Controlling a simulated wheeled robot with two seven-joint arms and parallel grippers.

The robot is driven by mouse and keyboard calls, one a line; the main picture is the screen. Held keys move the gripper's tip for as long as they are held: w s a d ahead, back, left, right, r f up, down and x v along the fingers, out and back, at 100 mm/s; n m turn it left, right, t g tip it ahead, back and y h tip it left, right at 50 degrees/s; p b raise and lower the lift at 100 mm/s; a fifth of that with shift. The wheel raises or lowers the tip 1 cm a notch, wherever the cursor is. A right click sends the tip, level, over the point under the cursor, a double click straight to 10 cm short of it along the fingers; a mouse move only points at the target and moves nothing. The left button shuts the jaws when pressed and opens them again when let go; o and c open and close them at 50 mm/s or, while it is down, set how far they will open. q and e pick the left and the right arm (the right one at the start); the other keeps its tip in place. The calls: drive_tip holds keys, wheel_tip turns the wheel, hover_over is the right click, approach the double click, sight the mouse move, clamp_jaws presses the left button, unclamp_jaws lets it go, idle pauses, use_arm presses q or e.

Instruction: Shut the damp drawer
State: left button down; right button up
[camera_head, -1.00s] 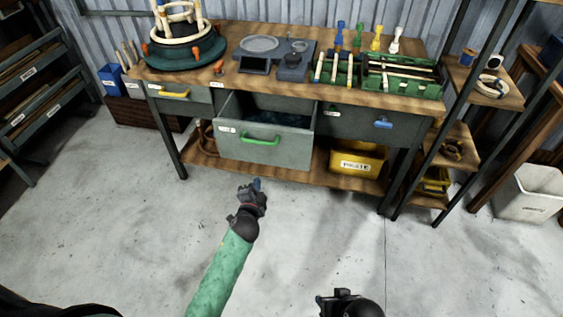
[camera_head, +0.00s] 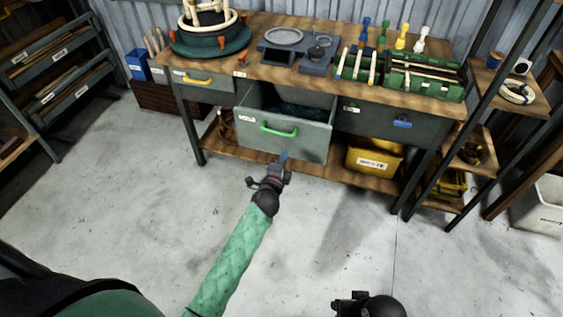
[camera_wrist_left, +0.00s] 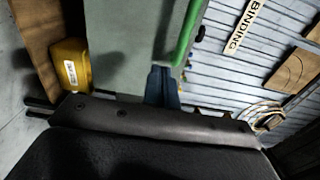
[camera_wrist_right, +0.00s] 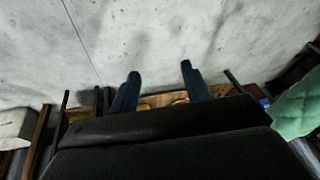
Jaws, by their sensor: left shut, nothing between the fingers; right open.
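The damp drawer appears to be the open middle drawer (camera_head: 300,143) of the workbench, with a green handle and dark contents inside. Its label is too small to read. The drawer front (camera_wrist_left: 125,40) and green handle (camera_wrist_left: 187,35) also show in the left wrist view. My left gripper (camera_head: 284,156) is shut and empty, just in front of the drawer's lower front, below and right of the handle. In the left wrist view its fingertips (camera_wrist_left: 162,75) overlap the drawer front; I cannot tell whether they touch. My right gripper (camera_wrist_right: 157,72) is open and empty, low over the floor.
The yellow-handled drawer (camera_head: 200,82) and blue-handled drawer (camera_head: 385,120) beside it are shut. A yellow bin (camera_head: 374,158) stands on the lower shelf. A rack (camera_head: 480,150) stands at the right. The floor (camera_head: 130,200) before the bench is clear.

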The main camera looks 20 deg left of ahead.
sight(290, 141)
use_arm(q)
drive_tip(key=w+p, duration=0.1)
drive_tip(key=w, duration=0.8)
drive_tip(key=shift+d+p, duration=0.15)
drive_tip(key=shift+p, duration=0.15)
use_arm(e)
drive_tip(key=d+r, duration=0.1)
drive_tip(key=s+d+r, duration=0.1)
drive_tip(key=shift+d+r+g+h, duration=0.3)
drive_tip(key=shift+g+h, duration=0.1)
drive_tip(key=shift+w+a, duration=0.1)
drive_tip(key=shift+a, duration=0.05)
